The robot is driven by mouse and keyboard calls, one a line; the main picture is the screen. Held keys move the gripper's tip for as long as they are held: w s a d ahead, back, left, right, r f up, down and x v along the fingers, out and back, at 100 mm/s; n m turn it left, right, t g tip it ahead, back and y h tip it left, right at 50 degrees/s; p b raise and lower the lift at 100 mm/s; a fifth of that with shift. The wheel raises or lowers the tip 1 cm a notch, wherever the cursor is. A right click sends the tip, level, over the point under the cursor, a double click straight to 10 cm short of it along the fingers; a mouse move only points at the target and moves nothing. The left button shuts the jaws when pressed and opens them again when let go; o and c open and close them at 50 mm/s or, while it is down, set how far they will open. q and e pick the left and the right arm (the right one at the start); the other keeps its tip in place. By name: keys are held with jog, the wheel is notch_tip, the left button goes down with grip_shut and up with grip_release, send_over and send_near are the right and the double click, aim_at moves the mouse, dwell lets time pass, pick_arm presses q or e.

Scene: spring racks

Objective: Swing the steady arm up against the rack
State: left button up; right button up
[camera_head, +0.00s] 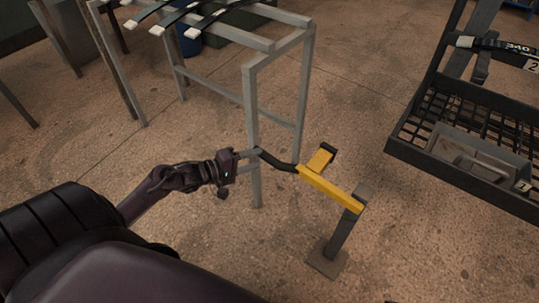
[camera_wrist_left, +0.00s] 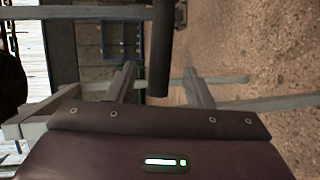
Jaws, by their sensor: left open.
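The steady arm (camera_head: 330,190) is a yellow bar with a short yellow branch and a bent black handle (camera_head: 278,162). It is joined at its right end to a short grey post (camera_head: 340,235) on the floor and sticks out to the left, towards the rack. The rack (camera_head: 251,100) is a grey metal frame. My left gripper (camera_head: 250,154) is open at the free end of the black handle. In the left wrist view the handle (camera_wrist_left: 160,50) shows between the two spread fingers (camera_wrist_left: 160,82); I cannot tell whether they touch it. My right gripper is not in view.
Dark leaf springs (camera_head: 205,15) with white ends lie across the top of the rack. A black mesh shelf (camera_head: 410,140) with a grey bin (camera_head: 480,150) stands at the right. Brown floor is clear between the post and the shelf.

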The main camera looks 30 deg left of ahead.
aim_at(262, 158)
pick_arm(q)
jog(key=b+x, duration=0.2)
jog(key=x, duration=0.4)
jog(key=shift+w+f, duration=0.1)
jog(key=shift+f, duration=0.05)
jog(key=shift+w+d, duration=0.25)
jog(key=shift+w, duration=0.15)
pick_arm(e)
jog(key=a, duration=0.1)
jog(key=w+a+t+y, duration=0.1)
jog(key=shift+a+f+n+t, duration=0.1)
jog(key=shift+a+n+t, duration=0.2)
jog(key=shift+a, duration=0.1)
pick_arm(q)
jog(key=shift+c, duration=0.4)
grip_shut()
